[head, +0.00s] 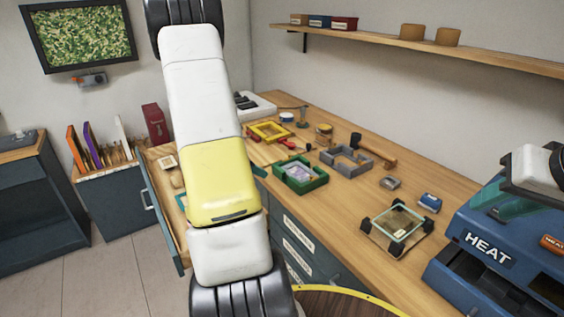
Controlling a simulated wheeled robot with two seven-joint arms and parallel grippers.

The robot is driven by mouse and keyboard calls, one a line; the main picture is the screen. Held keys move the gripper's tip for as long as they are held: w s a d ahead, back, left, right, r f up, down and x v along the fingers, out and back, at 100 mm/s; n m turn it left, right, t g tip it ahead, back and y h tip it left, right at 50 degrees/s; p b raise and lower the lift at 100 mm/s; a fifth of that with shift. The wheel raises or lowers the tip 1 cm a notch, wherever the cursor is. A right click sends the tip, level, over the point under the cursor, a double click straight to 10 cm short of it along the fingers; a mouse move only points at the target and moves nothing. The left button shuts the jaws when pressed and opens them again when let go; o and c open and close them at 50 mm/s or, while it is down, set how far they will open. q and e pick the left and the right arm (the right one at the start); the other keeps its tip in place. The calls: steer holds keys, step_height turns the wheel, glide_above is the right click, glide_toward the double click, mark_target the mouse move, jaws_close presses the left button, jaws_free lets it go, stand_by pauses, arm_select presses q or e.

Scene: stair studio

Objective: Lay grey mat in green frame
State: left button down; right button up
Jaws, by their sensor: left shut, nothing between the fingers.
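The green frame (315,184) lies on the wooden bench, near its front edge. A pale, lilac-toned patterned piece (299,172) shows inside it. A thick grey square frame-shaped piece (364,165) lies just behind and to the right of the green frame. I cannot tell whether it is the grey mat; no other flat grey mat is clear. A white and yellow link of my arm crosses the view from top to bottom, left of the green frame, and hides part of the bench and drawer. Neither gripper can be made out.
A yellow frame (268,131) lies farther back, and a mallet (375,151) lies behind the grey piece. A glass-topped stand (398,222) and blue heat press (490,235) are to the right. An open drawer (163,220) juts out at left. A shelf (450,49) runs above.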

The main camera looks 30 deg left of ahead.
mark_target(291, 175)
arm_select(q)
steer(key=w+d+f, duration=0.1)
steer(key=w, duration=0.1)
steer(key=w+d+f, duration=0.1)
steer(key=w+f, duration=0.1)
steer(key=w+d+f, duration=0.1)
steer(key=w+d, duration=0.1)
steer(key=shift+w+f, duration=0.2)
steer(key=shift+w, duration=0.05)
steer(key=shift+w+d, duration=0.25)
steer(key=shift+w, duration=0.1)
steer(key=shift+w+d, duration=0.3)
steer(key=shift+w, duration=0.2)
steer(key=shift+w+d, duration=0.3)
steer(key=shift+w, duration=0.2)
